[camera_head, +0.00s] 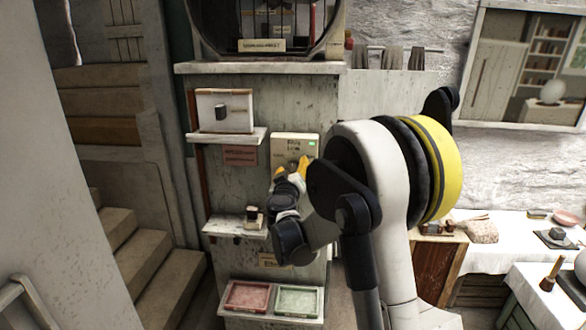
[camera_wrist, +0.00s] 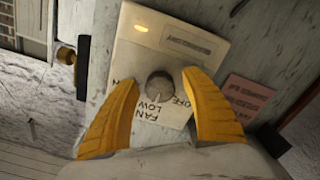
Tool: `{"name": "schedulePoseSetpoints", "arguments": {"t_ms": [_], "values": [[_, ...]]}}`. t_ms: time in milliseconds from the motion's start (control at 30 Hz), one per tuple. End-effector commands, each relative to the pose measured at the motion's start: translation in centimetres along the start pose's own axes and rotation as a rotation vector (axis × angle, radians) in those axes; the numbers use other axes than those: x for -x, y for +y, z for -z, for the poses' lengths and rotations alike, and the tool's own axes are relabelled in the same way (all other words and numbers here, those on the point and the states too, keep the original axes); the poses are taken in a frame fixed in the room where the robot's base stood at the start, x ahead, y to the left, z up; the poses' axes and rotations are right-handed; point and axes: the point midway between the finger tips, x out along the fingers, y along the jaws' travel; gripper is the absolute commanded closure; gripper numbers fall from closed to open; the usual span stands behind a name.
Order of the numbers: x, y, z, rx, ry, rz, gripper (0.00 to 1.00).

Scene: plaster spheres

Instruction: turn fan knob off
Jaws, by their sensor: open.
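The fan knob (camera_wrist: 159,87) is a round grey knob on a cream panel (camera_wrist: 208,33) with printed words including "FAN", "LOW" and "OFF". In the wrist view the panel appears tilted, and an orange-yellow light glows near its top edge. In the head view the panel (camera_head: 290,142) is on the pale post and shows a small green patch; the knob is hidden there behind my gripper. My gripper (camera_wrist: 162,100) has its two yellow fingers spread, one on each side of the knob, with gaps between them and it. In the head view my gripper (camera_head: 291,168) is in front of the panel's lower part.
A small shelf (camera_head: 247,136) with a framed picture is left of the panel. A lower shelf (camera_head: 222,226) holds a small dark object. Red (camera_head: 248,296) and green (camera_head: 297,301) trays sit below. A pink label (camera_wrist: 246,97) is beside the panel. Stairs are at left, worktables at right.

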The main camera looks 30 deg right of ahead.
Motion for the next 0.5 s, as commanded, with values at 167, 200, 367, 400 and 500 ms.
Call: {"name": "schedulePoseSetpoints", "arguments": {"t_ms": [167,200,367,400,500], "values": [[0.03,0.00,0.00,0.000,0.000,0.000,0.83],[0.03,0.01,0.00,0.000,0.000,0.000,0.95],[0.04,0.01,0.00,0.001,0.000,0.000,0.99],[0.04,0.00,-0.01,0.004,0.000,0.000,0.99],[0.04,-0.01,-0.04,0.019,0.000,0.000,0.99]]}}
